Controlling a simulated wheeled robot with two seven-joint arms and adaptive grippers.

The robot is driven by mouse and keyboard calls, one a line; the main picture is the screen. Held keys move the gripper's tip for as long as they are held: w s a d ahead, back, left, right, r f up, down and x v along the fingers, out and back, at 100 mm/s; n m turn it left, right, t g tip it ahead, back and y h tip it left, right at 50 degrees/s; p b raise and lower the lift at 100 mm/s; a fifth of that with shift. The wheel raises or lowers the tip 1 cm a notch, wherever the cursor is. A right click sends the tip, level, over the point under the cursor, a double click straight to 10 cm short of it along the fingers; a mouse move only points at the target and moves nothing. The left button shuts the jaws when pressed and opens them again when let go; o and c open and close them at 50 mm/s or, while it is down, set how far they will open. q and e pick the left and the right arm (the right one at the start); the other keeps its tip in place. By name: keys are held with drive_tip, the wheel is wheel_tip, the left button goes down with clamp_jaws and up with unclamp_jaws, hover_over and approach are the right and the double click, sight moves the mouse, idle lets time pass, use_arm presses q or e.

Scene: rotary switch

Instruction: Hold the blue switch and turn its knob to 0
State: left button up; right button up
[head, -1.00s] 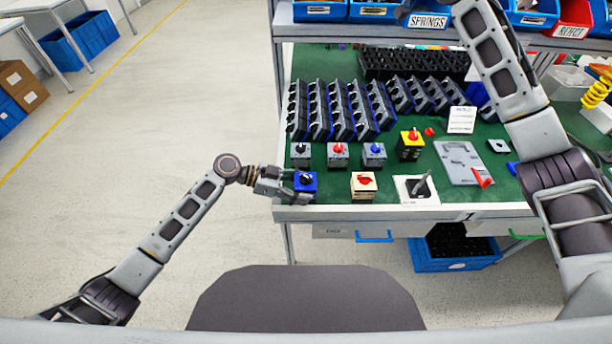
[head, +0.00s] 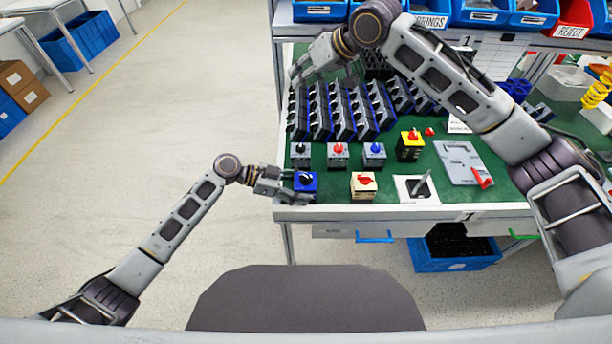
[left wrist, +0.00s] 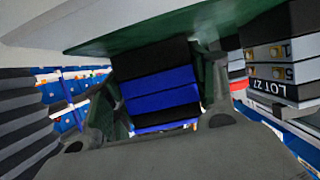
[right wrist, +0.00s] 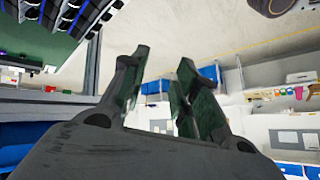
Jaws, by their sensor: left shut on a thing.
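The blue switch (head: 306,185), with a black knob on top, stands at the front left corner of the green bench. My left gripper (head: 289,187) reaches in from the left and is shut on the blue switch's body. In the left wrist view the blue and black body (left wrist: 160,92) fills the space between the fingers, and the knob cannot be made out. My right gripper (head: 297,72) is above the back left of the bench, well behind the blue switch. In the right wrist view its fingers (right wrist: 162,100) are apart with nothing between them.
Behind the blue switch stand grey switches with black, red (head: 337,153) and blue knobs. A beige switch (head: 364,186) stands to its right, then a lever on a white plate (head: 417,190). Racks of black and blue modules (head: 340,110) fill the back. My right arm crosses above the bench.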

drive_tip(key=s+a+f+n+g+h, duration=0.1)
drive_tip(key=s+f+g+h, duration=0.1)
drive_tip(key=s+f, duration=0.4)
drive_tip(key=n+g+h, duration=0.2)
drive_tip(key=h, duration=0.1)
hover_over(306, 176)
drive_tip(key=s+d+x, duration=0.1)
drive_tip(key=x, duration=0.5)
drive_tip(key=shift+s+d+f, duration=0.15)
drive_tip(key=shift+d, duration=0.05)
drive_tip(key=shift+f, duration=0.15)
drive_tip(key=shift+s+d+f+x, duration=0.1)
drive_tip(key=shift+s+d+x, duration=0.15)
drive_tip(key=shift+x, duration=1.15)
drive_tip(key=shift+s+d+f+x, duration=0.15)
drive_tip(key=shift+d+x, duration=0.1)
drive_tip(key=shift+x, duration=1.2)
drive_tip(key=shift+s+d+r+x, duration=0.1)
drive_tip(key=shift+s+d+x, duration=0.15)
drive_tip(key=shift+x, duration=1.15)
drive_tip(key=shift+w+f, duration=0.1)
drive_tip(key=shift+c, duration=0.4)
clamp_jaws()
